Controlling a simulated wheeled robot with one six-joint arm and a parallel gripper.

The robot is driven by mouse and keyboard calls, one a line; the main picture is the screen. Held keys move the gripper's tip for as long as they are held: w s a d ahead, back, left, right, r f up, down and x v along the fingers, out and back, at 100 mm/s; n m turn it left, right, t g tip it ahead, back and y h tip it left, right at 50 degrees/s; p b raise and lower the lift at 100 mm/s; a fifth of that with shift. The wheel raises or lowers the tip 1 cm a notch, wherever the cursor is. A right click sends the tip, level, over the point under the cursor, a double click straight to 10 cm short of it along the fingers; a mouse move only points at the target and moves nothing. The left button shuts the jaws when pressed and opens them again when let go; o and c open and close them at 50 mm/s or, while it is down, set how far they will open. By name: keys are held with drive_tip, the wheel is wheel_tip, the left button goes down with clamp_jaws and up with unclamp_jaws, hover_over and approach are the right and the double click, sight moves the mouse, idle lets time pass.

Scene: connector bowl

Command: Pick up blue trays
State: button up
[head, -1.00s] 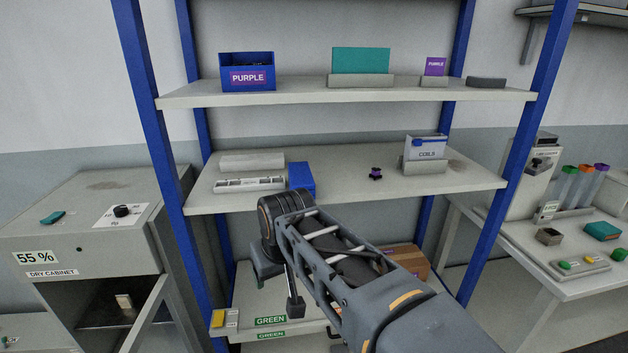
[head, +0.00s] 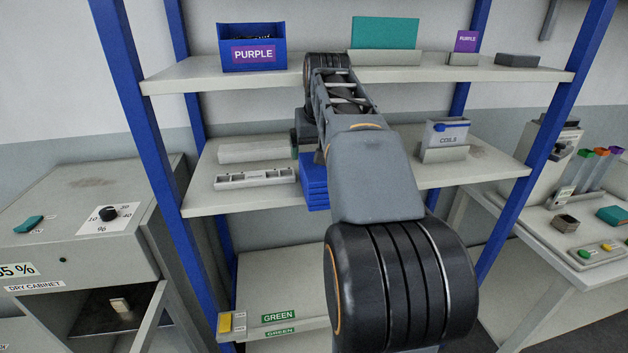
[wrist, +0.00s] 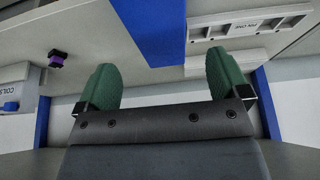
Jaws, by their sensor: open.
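The blue trays (head: 314,188) sit in a stack at the front edge of the middle shelf, with their upper part hidden behind my arm. In the wrist view the blue stack (wrist: 152,28) shows as a flat blue block at the top, just beyond the fingertips. My gripper (wrist: 163,80) is open and empty, its two green fingers apart on either side of the stack's line. In the head view it is mostly hidden by my arm, at about the stack's top; contact cannot be told.
A white slotted strip (head: 254,178) lies just left of the trays. A COILS box (head: 446,137) stands right on the same shelf (head: 205,200). The upper shelf (head: 190,80) holds a blue PURPLE bin (head: 252,48) and passes above my gripper. Blue posts (head: 140,125) flank the rack.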

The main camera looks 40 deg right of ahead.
sight(315, 166)
drive_tip(key=shift+x, duration=4)
drive_tip(key=shift+a, duration=0.1)
drive_tip(key=shift+f, duration=0.25)
drive_tip(key=c, duration=1.2)
